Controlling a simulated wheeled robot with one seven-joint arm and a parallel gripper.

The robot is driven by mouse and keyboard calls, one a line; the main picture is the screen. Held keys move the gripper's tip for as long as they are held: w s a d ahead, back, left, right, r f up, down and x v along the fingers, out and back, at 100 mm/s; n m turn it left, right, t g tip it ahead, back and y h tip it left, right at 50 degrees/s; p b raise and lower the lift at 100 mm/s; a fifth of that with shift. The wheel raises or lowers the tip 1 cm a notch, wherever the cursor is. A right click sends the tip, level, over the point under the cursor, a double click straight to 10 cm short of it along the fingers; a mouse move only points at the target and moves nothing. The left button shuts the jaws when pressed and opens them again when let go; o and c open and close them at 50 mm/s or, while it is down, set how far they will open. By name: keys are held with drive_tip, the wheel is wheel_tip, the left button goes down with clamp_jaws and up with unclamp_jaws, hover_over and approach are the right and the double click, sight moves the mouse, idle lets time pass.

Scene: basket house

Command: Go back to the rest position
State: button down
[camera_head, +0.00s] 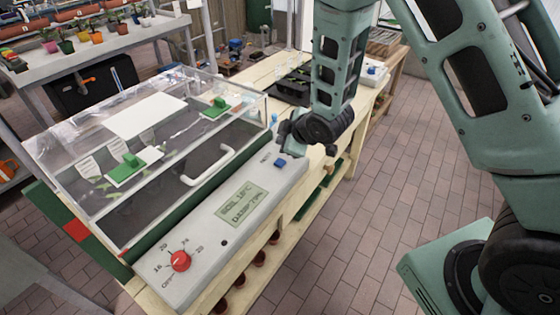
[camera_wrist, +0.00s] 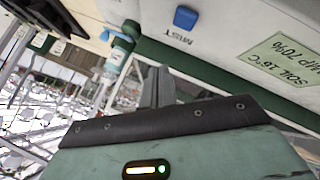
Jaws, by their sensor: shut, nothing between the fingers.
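My arm hangs from the upper right in the head view, and my gripper (camera_head: 287,130) is at its lower end, near the right end of the control panel (camera_head: 205,238). In the wrist view my gripper (camera_wrist: 157,88) is shut and empty, with its fingers close together. The blue MIST button (camera_head: 280,162) is just below the gripper in the head view. It also shows in the wrist view (camera_wrist: 185,17), apart from the fingers. Whether the gripper touches the panel is hard to tell.
A clear-lidded box (camera_head: 150,125) with a white handle (camera_head: 210,167) stands behind the panel. The panel has a red knob (camera_head: 180,261) and a display (camera_head: 242,203) reading soil 16°C. A black tray (camera_head: 295,85) lies on the wooden bench. Tiled floor (camera_head: 350,235) is clear at right.

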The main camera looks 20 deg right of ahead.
idle(0.3)
drive_tip(key=shift+s+a+r, duration=0.2)
drive_tip(key=shift+a+r, duration=0.05)
drive_tip(key=s+a+r+m+g, duration=0.2)
drive_tip(key=s+a+r, duration=0.15)
drive_tip(key=s, duration=0.25)
drive_tip(key=s+a+r+m+g, duration=0.1)
drive_tip(key=s+a+r+g, duration=0.1)
drive_tip(key=s+a+r, duration=0.3)
drive_tip(key=s+d+r+m+g+h, duration=0.1)
drive_tip(key=s+r+g, duration=0.1)
drive_tip(key=s, duration=0.8)
drive_tip(key=s+d+r+g+h, duration=0.1)
drive_tip(key=s+r+g, duration=0.1)
drive_tip(key=s, duration=0.9)
drive_tip(key=shift+r+m+g, duration=0.4)
drive_tip(key=shift+r, duration=0.4)
drive_tip(key=shift+d, duration=0.1)
